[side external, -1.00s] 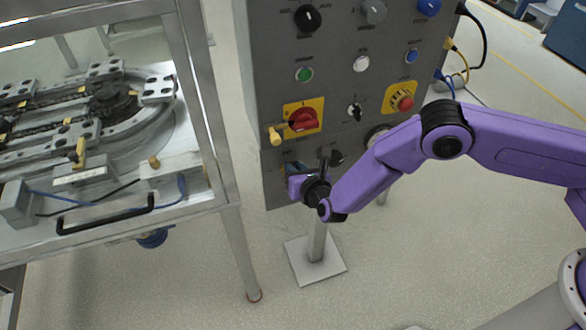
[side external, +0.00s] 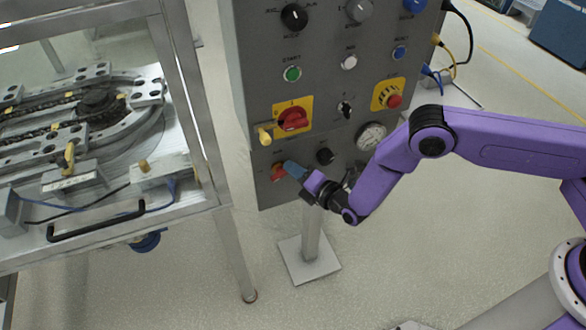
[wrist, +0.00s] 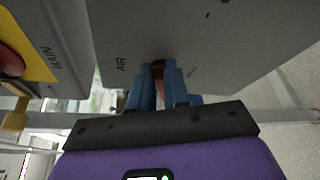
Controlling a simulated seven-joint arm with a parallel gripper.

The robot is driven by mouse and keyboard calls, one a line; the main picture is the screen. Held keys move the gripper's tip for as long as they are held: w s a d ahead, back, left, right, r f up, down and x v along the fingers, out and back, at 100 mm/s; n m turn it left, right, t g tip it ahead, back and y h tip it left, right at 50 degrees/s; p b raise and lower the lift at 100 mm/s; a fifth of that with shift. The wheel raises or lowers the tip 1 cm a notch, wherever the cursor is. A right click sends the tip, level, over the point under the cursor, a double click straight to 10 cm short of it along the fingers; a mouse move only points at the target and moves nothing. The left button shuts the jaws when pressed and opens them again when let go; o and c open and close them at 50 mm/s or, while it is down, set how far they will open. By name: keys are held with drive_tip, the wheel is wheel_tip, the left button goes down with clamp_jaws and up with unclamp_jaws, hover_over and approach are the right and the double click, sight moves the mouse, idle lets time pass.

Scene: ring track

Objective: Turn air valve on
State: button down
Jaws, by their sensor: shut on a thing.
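The air valve (side external: 278,172) is a small red handle low on the left of the grey control panel. In the wrist view, the red valve handle (wrist: 160,88) lies between the two blue fingers of my gripper (wrist: 163,88), beside the label "AIR". My gripper (side external: 290,168) is shut on this handle, with its fingers pointing at the panel. The fingers hide part of the handle, so its exact angle is hard to tell.
Above the valve is a red main switch (side external: 293,119) on a yellow plate, with a yellow padlock (side external: 265,136). A black knob (side external: 325,156) and a pressure gauge (side external: 371,136) sit to the right. A metal-framed ring track (side external: 98,100) stands at left.

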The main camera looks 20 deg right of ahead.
drive_tip(key=m, duration=0.1)
drive_tip(key=f+m+t, duration=0.1)
drive_tip(key=m+y, duration=0.1)
drive_tip(key=m, duration=0.1)
drive_tip(key=shift+d+f, duration=0.2)
drive_tip(key=shift+f, duration=0.05)
drive_tip(key=shift+m, duration=0.3)
drive_tip(key=c, duration=1.1)
unclamp_jaws()
drive_tip(key=v, duration=1.7)
drive_tip(key=shift+s+f, duration=0.25)
drive_tip(key=shift+f, duration=0.15)
